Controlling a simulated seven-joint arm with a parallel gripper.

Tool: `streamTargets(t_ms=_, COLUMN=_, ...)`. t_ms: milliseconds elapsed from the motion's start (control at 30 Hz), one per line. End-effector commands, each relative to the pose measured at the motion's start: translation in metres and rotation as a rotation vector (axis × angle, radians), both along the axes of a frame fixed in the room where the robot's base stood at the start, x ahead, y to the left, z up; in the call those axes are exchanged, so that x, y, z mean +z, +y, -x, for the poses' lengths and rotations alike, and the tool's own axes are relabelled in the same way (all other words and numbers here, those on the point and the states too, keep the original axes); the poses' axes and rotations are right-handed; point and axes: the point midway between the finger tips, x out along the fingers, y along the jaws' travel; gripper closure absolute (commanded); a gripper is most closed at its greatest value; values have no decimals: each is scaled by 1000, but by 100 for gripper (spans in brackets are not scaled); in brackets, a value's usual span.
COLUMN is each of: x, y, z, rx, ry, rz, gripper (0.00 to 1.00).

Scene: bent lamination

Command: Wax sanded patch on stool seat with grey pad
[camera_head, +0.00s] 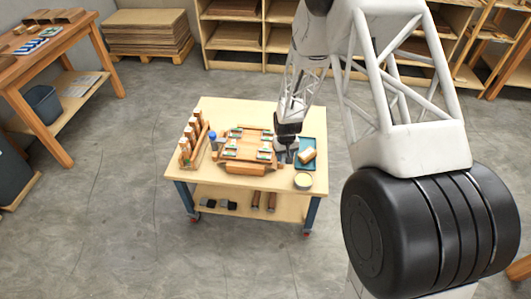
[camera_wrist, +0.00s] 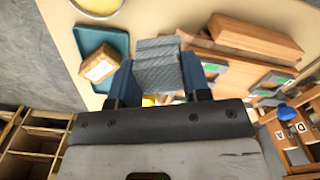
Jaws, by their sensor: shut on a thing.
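My gripper (camera_head: 287,143) is over the right part of the cart top, between the wooden stool seat assembly (camera_head: 245,152) and the teal tray (camera_head: 311,146). In the wrist view my gripper (camera_wrist: 159,84) is shut on a grey pad (camera_wrist: 157,66), with a dark finger on each side. The pad appears above the work surface; its exact height cannot be told. A wooden part of the assembly (camera_wrist: 255,39) shows beside it. The sanded patch cannot be made out. A round tin with pale yellow content (camera_head: 303,181) stands at the front right; it also shows in the wrist view (camera_wrist: 97,5).
A tan block (camera_head: 307,155) lies in the tray. A rack of wooden pieces (camera_head: 190,142) and a blue-topped item (camera_head: 212,136) stand left of the assembly. Dark pieces (camera_head: 228,205) lie on the lower shelf.

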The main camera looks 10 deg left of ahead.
Motion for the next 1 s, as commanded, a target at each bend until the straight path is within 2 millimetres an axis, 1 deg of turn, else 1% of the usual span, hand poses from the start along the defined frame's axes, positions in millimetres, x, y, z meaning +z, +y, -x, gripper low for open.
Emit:
streamTargets(t_ms=33, x=2, y=-16, z=2, rx=-52, ry=0, rz=0, gripper=80)
streamTargets(t_ms=200, x=6, y=-54, z=12, rx=-213, ry=1, rz=0, gripper=80)
streamTargets(t_ms=300, x=8, y=-71, z=18, rx=-285, ry=1, rz=0, gripper=80)
streamTargets(t_ms=400, x=9, y=-83, z=21, rx=-337, ry=0, rz=0, gripper=80)
streamTargets(t_ms=600, x=10, y=-92, z=25, rx=-380, ry=0, rz=0, gripper=80)
streamTargets(t_ms=1000, x=9, y=-92, z=25, rx=-381, ry=1, rz=0, gripper=80)
